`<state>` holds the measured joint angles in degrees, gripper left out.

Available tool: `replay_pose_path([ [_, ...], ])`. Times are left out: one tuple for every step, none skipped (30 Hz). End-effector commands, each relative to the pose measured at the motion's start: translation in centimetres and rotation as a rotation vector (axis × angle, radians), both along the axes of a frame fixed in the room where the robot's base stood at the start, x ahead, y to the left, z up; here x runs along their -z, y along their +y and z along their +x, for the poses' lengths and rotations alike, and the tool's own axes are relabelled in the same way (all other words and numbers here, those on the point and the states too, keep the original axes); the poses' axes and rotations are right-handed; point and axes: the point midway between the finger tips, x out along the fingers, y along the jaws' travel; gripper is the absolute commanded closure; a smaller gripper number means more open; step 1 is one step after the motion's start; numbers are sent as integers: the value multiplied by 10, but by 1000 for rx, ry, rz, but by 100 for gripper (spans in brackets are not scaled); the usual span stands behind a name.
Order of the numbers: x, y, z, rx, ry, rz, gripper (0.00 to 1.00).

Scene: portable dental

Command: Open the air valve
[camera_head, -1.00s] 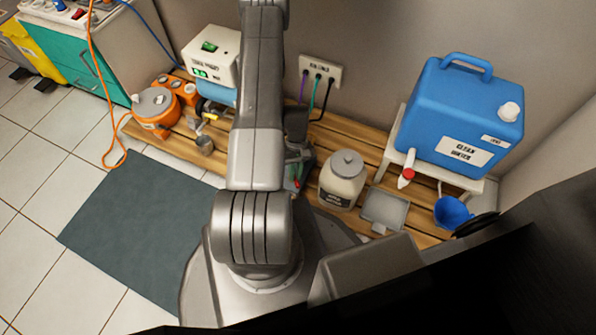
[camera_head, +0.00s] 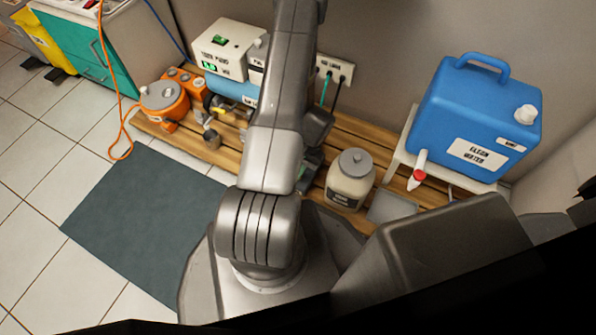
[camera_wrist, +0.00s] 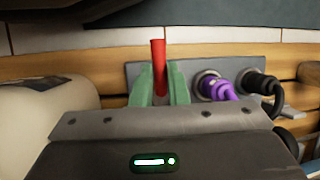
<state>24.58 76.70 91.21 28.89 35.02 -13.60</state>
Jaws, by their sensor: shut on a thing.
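In the wrist view, a red lever (camera_wrist: 158,54) stands nearly upright between the two green fingers of my gripper (camera_wrist: 160,82). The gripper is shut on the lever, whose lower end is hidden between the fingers. Behind it is a grey panel (camera_wrist: 246,64) with a purple-cable connector (camera_wrist: 213,87) and a black-cable connector (camera_wrist: 258,83) to the right of the gripper. In the head view, my arm covers most of the gripper and the lever cannot be made out.
The head view shows a cream jar (camera_head: 350,182) right of my arm and a blue water container (camera_head: 475,120) on a white stand. An orange unit (camera_head: 164,105) and a white box (camera_head: 219,49) stand left. A dark mat (camera_head: 140,220) lies on the floor.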

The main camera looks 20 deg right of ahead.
Motion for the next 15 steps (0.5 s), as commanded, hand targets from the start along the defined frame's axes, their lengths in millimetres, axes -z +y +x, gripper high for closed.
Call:
replay_pose_path([
  [0, 0, 1, 13, -1, -1, 100],
  [0, 0, 1, 19, -2, 0, 100],
  [0, 0, 1, 27, -2, 0, 100],
  [0, 0, 1, 32, -2, 0, 100],
  [0, 0, 1, 35, -2, 0, 100],
  [0, 1, 1, 39, -1, -1, 100],
  [0, 1, 1, 41, -1, 0, 100],
  [-1, 1, 1, 43, -2, 0, 100],
  [-1, 1, 1, 45, -1, -1, 100],
  [-1, 1, 1, 45, -1, -1, 100],
  [-1, 1, 1, 45, -1, -1, 100],
  [-1, 1, 1, 46, -1, 0, 100],
  [-1, 1, 1, 46, -1, 0, 100],
  [-1, 1, 1, 45, -1, -1, 100],
  [-1, 1, 1, 45, -1, -1, 100],
])
